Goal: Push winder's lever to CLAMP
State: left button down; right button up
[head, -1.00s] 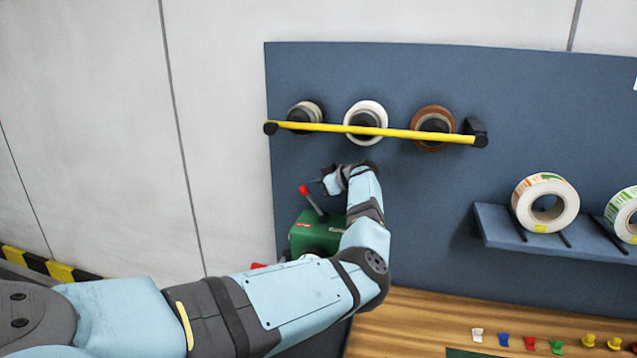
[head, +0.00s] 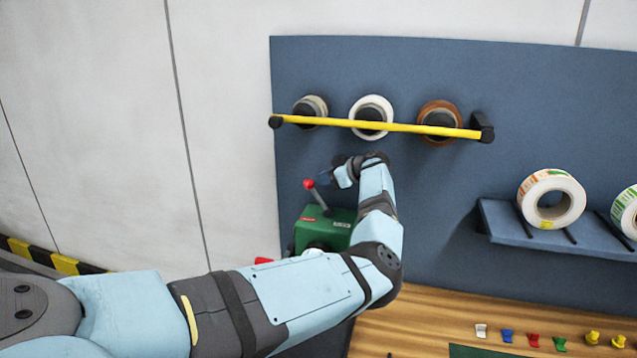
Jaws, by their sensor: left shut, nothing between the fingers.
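The winder is a green box (head: 342,236) on the bench against the blue panel, partly hidden by my left arm. Its lever (head: 309,184) has a red ball knob on a grey shaft and leans to the left. A red label lies at the lever's foot and a pale green label lies to the right; their words are too small to read. My left gripper (head: 326,172) is shut and empty, just right of and slightly above the knob, seemingly apart from it. Its fingertips are small and dark here. My right gripper is not in view.
A yellow bar (head: 400,127) crosses in front of several rolls on the panel, above my left gripper. A blue shelf (head: 500,228) with label rolls (head: 551,200) is at the right. Small coloured pieces (head: 533,340) sit on the wooden bench (head: 420,318).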

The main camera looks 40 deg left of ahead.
pick_arm(q)
jog(key=b+v, duration=0.2)
jog(key=v, duration=0.9)
jog(key=shift+d, duration=0.35)
jog(key=shift+w, duration=0.15)
jog(key=shift+f, duration=0.1)
